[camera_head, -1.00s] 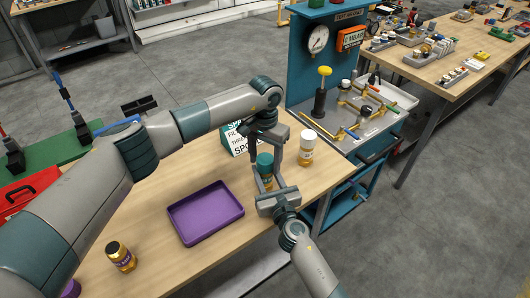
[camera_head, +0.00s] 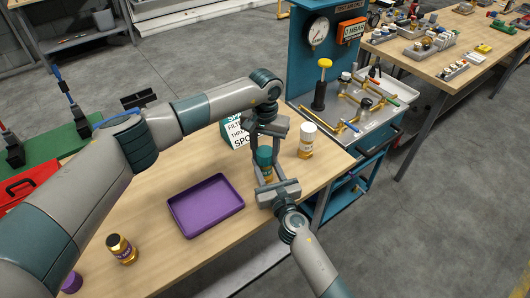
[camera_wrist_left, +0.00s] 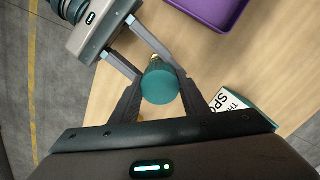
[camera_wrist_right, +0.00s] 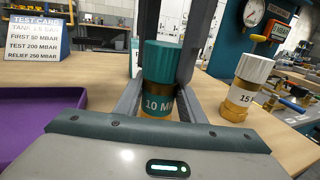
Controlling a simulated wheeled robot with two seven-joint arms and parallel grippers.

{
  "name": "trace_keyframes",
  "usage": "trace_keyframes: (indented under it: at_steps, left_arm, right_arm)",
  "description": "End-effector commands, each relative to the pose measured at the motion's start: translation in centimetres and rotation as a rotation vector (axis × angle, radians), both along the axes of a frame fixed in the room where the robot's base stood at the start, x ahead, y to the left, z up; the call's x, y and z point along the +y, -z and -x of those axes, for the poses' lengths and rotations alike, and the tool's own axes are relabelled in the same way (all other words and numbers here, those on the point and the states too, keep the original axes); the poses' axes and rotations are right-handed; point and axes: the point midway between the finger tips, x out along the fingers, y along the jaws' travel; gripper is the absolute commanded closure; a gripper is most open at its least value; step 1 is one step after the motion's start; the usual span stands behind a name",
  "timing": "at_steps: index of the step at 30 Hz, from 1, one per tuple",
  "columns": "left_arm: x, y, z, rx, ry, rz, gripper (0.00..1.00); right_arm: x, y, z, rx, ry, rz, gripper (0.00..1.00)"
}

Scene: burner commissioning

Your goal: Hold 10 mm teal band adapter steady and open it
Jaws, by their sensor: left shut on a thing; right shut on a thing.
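The 10 mm teal band adapter container (camera_head: 265,158) stands upright near the table's right part, with a teal cap and a teal-labelled amber body. In the right wrist view its label (camera_wrist_right: 160,104) reads "10 M", and the teal cap (camera_wrist_right: 168,62) sits on top. My left gripper (camera_head: 264,148) comes from above and is shut on the cap; the left wrist view shows the cap (camera_wrist_left: 160,84) between its fingers. My right gripper (camera_head: 268,178) comes from the front and is shut on the body. Its fingers hide the sides of the body.
A white-capped container (camera_head: 307,142) stands close to the right. A purple tray (camera_head: 206,205) lies to the left, empty. A dark-capped jar (camera_head: 122,250) and a purple cap (camera_head: 72,282) are at front left. A printed card (camera_head: 235,132) stands behind the grippers. A gauge bench (camera_head: 345,110) is beyond.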

Motion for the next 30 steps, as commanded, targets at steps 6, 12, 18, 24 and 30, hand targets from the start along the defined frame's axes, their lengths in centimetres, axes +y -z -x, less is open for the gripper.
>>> trace_keyframes:
  at_steps: [6, 12, 18, 24, 30]
  left_arm:
    - [0.1, -0.08, -0.06, -0.001, -0.318, -0.001, 0.86]
    - [0.1, -0.06, -0.06, -0.001, -0.613, -0.001, 0.86]
    - [0.09, -0.08, -0.04, -0.001, -0.909, -0.001, 0.86]
    - [0.09, -0.09, -0.02, -0.001, -1.205, -0.001, 0.86]
    - [0.09, -0.11, -0.01, -0.001, -1.503, -0.001, 0.86]
  right_arm:
    - [-0.04, 0.07, 0.01, 0.001, 0.001, 0.0, 1.0]
    - [-0.04, 0.07, 0.01, 0.001, 0.001, 0.0, 1.0]
    - [-0.05, 0.07, 0.0, 0.001, 0.001, 0.0, 1.0]
    - [-0.05, 0.07, 0.0, 0.001, 0.001, 0.0, 1.0]
    - [-0.05, 0.06, 0.0, 0.001, 0.001, 0.0, 1.0]
